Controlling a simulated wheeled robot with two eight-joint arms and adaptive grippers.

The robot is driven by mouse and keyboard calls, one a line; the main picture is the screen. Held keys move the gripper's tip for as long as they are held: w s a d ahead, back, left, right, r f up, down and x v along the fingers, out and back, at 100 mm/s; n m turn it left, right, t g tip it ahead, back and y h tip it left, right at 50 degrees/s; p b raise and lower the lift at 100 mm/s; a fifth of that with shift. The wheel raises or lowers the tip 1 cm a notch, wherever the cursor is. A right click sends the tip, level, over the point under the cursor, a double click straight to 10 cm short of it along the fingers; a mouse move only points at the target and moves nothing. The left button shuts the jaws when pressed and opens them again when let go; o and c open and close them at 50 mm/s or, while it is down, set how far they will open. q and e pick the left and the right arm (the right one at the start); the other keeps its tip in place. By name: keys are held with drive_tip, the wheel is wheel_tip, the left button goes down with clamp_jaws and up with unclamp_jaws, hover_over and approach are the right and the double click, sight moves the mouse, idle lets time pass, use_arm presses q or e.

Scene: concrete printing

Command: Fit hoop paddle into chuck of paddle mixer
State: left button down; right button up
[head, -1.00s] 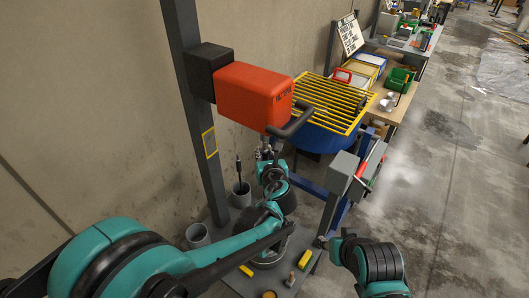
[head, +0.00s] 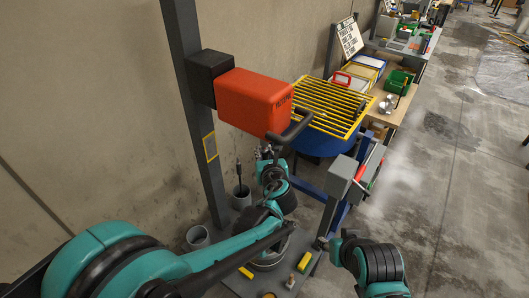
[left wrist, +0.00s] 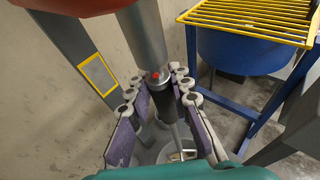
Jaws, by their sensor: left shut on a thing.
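The paddle mixer is an orange-red motor head (head: 252,98) on a dark post, with a black bent handle. Its silver chuck (left wrist: 143,36) hangs down in the left wrist view, with a small red dot near its lower end. My left gripper (head: 266,158) is under the motor head. In the left wrist view my left gripper (left wrist: 158,92) is shut around the dark shaft of the hoop paddle (left wrist: 166,108), directly below the chuck. The shaft top looks in line with the chuck; whether it is inside I cannot tell. The hoop is mostly hidden.
A grey bucket (head: 197,237) and a dark bucket (head: 241,194) with a tool in it stand by the post. A blue drum with a yellow grate (head: 330,104) and a grey box (head: 342,173) are to the right. A low platform (head: 309,279) holds small yellow items.

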use_arm(q)
drive_tip(key=shift+f, duration=0.1)
drive_tip(key=shift+f+b, duration=1)
drive_tip(key=shift+b, duration=0.05)
drive_tip(key=shift+w, duration=0.1)
drive_tip(key=shift+r, duration=0.2)
idle(0.4)
drive_tip(key=shift+r+p, duration=0.95)
drive_tip(key=shift+r, duration=0.15)
drive_tip(key=shift+f, duration=0.1)
drive_tip(key=shift+f, duration=0.1)
